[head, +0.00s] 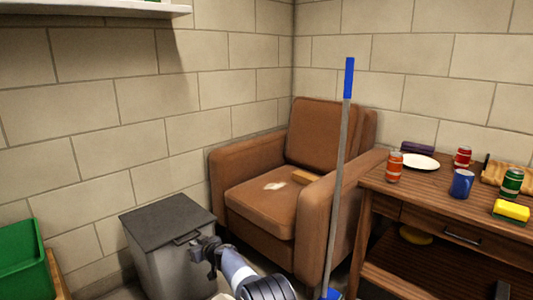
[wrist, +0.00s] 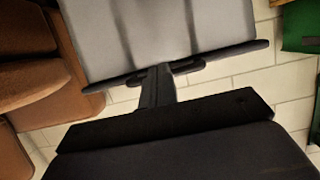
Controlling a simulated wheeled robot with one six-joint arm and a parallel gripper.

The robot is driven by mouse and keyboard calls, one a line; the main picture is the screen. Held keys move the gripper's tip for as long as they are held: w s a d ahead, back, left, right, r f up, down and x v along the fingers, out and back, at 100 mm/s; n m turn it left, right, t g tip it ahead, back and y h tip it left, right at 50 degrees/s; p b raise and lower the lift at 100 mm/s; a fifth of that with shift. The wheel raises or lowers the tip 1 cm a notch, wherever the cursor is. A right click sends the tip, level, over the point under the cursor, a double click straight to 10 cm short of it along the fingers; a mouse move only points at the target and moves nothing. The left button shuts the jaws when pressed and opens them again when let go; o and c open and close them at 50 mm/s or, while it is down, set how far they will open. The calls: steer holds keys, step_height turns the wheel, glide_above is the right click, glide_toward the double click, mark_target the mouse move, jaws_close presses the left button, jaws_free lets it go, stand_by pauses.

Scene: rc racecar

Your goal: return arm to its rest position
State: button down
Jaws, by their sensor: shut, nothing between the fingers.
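My gripper (head: 197,252) is at the lower middle of the head view, in front of the grey bin (head: 165,275) with a dark lid. My arm reaches up to it from the bottom edge. The gripper is shut and holds nothing. In the wrist view the dark gripper (wrist: 157,80) points at the bin (wrist: 150,40), which appears upside down. I cannot tell whether the gripper touches the bin.
A brown armchair (head: 262,207) stands right of the bin, with a blue-handled pole (head: 342,150) before it. A green crate (head: 22,262) is at left.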

steer(key=shift+w+a+r, duration=0.1)
steer(key=shift+a+r, duration=0.1)
steer(key=shift+a, duration=0.1)
steer(key=shift+w+d, duration=0.1)
steer(key=shift+d, duration=0.05)
stand_by(0.4)
